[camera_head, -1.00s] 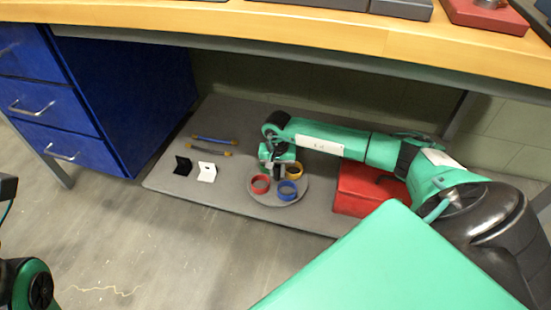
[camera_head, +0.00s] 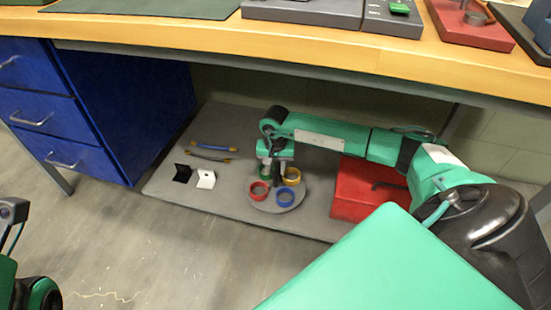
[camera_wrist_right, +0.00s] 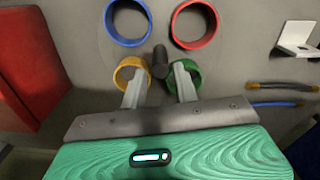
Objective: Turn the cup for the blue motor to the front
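A round grey turntable (camera_head: 276,207) carries a red cup (camera_head: 259,190), a blue cup (camera_head: 285,198), a yellow cup (camera_head: 291,176) and a green cup (camera_head: 265,171). In the head view the blue cup is at the front, slightly right; red is front left. My right gripper (camera_head: 275,160) is over the back of the turntable. In the right wrist view its fingers (camera_wrist_right: 160,78) are apart, with a dark centre post (camera_wrist_right: 160,62) between them. One fingertip overlaps the yellow cup (camera_wrist_right: 131,73), the other the green cup (camera_wrist_right: 184,75); contact is unclear. My left gripper is out of view.
A red box (camera_head: 352,203) stands right of the turntable. A wooden workbench (camera_head: 300,35) spans overhead; blue drawers (camera_head: 120,110) stand left.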

